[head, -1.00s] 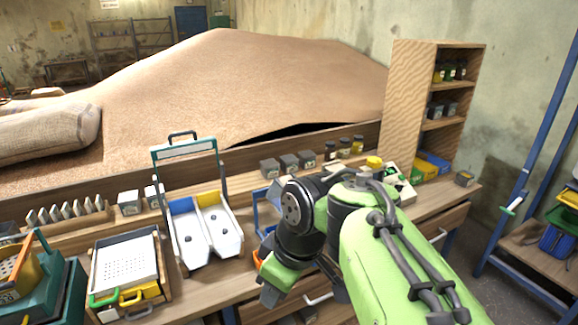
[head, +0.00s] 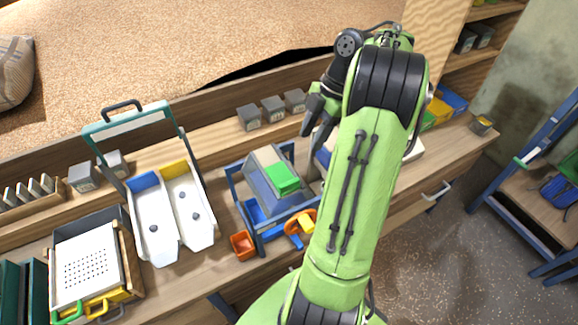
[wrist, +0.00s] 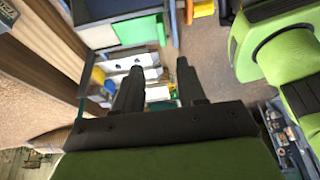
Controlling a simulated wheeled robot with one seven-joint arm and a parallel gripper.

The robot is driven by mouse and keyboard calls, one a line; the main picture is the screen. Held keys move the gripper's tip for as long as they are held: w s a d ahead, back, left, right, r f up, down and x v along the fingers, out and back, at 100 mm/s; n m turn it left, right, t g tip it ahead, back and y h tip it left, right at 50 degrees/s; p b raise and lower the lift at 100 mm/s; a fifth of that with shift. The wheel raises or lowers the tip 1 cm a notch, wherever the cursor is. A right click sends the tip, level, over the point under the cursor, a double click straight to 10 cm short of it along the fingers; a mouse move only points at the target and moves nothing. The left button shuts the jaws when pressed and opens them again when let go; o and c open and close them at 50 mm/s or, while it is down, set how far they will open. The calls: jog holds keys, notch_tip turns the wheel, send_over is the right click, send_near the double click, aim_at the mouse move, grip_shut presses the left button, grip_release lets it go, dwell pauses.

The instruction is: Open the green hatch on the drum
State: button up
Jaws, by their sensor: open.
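The drum (head: 262,160) is a grey and beige angular body in a blue frame on the bench, in the middle of the head view. Its green hatch (head: 283,178) lies flat against the drum's upper right face and looks closed. My gripper (head: 312,122) is above and to the right of the hatch, apart from it, with its fingers pointing down. In the wrist view my gripper (wrist: 158,80) has its two dark fingers spread with nothing between them. A green patch (wrist: 138,31) shows at the top there; I cannot tell whether it is the hatch.
An orange crank wheel (head: 300,222) is at the frame's front right, and an orange cup (head: 242,245) at its front left. Twin white chutes (head: 172,215) stand to the left. Grey boxes (head: 272,108) line the back ledge. My arm hides the bench to the right.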

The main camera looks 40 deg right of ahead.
jog(key=b, duration=0.3)
send_near(291, 183)
jog(key=x, duration=0.1)
jog(key=b+x, duration=0.2)
jog(key=x, duration=0.1)
jog(key=shift+w+d, duration=0.25)
jog(key=shift+d, duration=0.05)
jog(key=x, duration=0.2)
jog(key=b+x, duration=0.1)
jog(key=x, duration=0.1)
jog(key=shift+s+a+f+b, duration=0.15)
jog(key=shift+a+b, duration=0.15)
jog(key=shift+a, duration=0.05)
jog(key=shift+f, duration=0.45)
jog(key=shift+a, duration=0.1)
grip_shut()
